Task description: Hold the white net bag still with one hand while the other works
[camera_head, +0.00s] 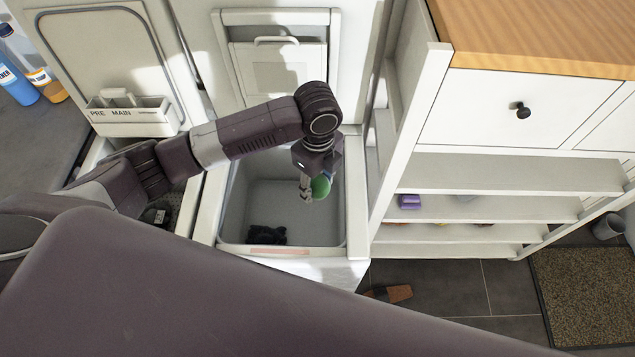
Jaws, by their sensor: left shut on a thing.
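My left gripper (310,189) reaches down into the open top of a light grey bin (229,197). What the green thing is, I cannot tell. A dark crumpled cloth-like thing (266,235) lies in the bin's near left corner, apart from the gripper. I make out no white net bag in this view. My right gripper is not in view.
A white caddy marked PRE and MAIN (133,116) sits on the left machine's raised lid (110,55). Bottles (18,85) stand at far left. White shelves (480,207) hold a purple thing (409,202) at right. A brown thing (388,293) lies on the dark tiled floor.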

